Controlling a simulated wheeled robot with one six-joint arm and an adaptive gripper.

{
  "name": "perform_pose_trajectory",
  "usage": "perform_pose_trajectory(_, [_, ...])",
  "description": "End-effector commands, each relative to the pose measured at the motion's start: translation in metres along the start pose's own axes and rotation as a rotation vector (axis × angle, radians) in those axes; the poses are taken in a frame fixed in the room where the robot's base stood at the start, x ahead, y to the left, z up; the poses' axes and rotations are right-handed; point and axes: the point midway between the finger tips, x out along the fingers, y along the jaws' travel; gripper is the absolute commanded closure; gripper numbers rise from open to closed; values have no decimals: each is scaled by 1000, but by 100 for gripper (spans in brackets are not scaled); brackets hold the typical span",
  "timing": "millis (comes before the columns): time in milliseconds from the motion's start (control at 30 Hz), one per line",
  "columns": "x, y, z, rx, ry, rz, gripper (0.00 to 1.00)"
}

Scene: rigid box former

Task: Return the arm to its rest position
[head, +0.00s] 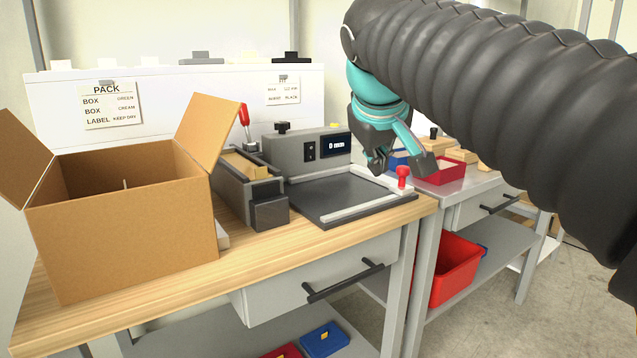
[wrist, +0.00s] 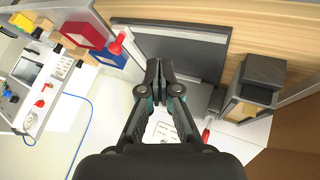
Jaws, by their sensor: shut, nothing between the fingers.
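My gripper (head: 383,163) is at the end of my arm, which reaches in from the right in the head view. It hangs in the air above the right end of the box former (head: 345,197), near the red knob (head: 403,174). In the wrist view my gripper (wrist: 159,62) has its fingertips together with nothing between them, and the dark plate of the former (wrist: 190,52) lies beyond them. The gripper looks apart from the former and holds nothing.
An open cardboard box (head: 125,235) stands at the left of the wooden bench (head: 185,270). A grey holder (head: 250,192) with a red-handled tool (head: 244,116) stands beside it. A red tray (head: 440,170) is on the right-hand bench, with a red bin (head: 455,268) below.

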Motion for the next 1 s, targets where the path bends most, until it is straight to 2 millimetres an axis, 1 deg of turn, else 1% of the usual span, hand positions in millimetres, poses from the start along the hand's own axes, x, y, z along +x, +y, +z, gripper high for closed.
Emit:
perform_pose_trajectory(33, [5, -2, 21, 22, -13, -12, 100])
perform_pose_trajectory(167, [21, -12, 76, 90, -40, -50, 100])
perform_pose_trajectory(200, [26, -17, 93, 112, -47, -61, 100])
perform_pose_trajectory(267, [34, -24, 120, 148, -60, -78, 100])
perform_pose_trajectory(300, [39, -30, 138, 175, -69, -90, 100])
perform_pose_trajectory(367, [48, -40, 165, 214, -82, -105, 100])
perform_pose_trajectory(400, [54, -46, 183, 240, -90, -114, 100])
perform_pose_trajectory(467, [62, -57, 210, 283, -102, -128, 100])
perform_pose_trajectory(500, [68, -65, 228, 311, -110, -137, 100])
perform_pose_trajectory(600, [81, -82, 266, 374, -126, -154, 100])
perform_pose_trajectory(700, [91, -97, 294, 424, -139, -166, 100])
perform_pose_trajectory(800, [98, -104, 312, 456, -146, -173, 100])
perform_pose_trajectory(900, [101, -108, 319, 469, -150, -175, 100])
perform_pose_trajectory(1000, [102, -108, 321, 472, -151, -176, 100])
